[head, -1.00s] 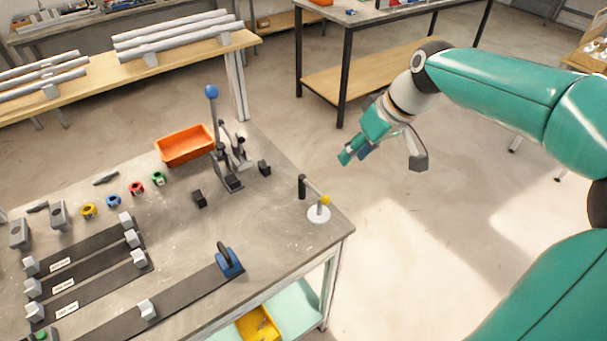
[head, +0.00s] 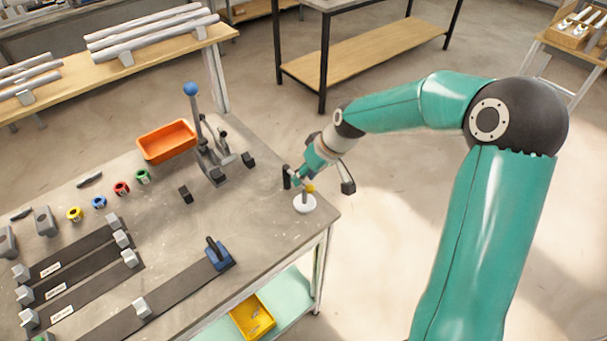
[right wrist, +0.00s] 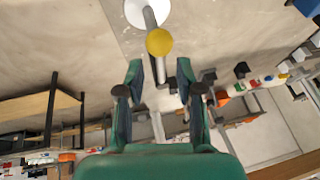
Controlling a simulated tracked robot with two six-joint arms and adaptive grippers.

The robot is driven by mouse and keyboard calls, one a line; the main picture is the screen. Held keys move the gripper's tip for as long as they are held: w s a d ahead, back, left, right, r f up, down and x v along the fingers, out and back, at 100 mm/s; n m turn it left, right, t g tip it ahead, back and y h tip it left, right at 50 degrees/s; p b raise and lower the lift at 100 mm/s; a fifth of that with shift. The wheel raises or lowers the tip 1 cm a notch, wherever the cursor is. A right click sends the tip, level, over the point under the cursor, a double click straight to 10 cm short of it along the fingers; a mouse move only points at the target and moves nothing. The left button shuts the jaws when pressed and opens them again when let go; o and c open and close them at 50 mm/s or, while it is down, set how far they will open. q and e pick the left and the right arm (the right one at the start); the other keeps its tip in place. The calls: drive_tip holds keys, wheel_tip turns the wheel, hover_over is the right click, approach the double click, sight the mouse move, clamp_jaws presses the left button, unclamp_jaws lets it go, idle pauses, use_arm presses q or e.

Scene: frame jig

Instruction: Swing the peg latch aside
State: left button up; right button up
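The peg latch is at the right corner of the grey workbench in the head view. It has a white round base (head: 305,204), a grey post and a yellow knob (head: 310,188); a black post (head: 287,177) stands just left of it. My right gripper (head: 297,180) is right at the latch and hides most of its bar. In the right wrist view the gripper (right wrist: 162,82) is open. The grey bar (right wrist: 164,76) runs from the yellow knob (right wrist: 159,42) down between the two fingers, with gaps visible at both sides. My left gripper is not in view.
A toggle clamp with a blue ball handle (head: 190,89) and an orange bin (head: 167,141) stand left of the latch. A blue handled block (head: 219,255) sits near the front edge. The bench top (head: 255,215) between is clear.

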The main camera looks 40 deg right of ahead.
drive_tip(key=shift+w+a+f, duration=0.15)
drive_tip(key=shift+w+f, duration=0.05)
drive_tip(key=shift+f, duration=0.5)
clamp_jaws()
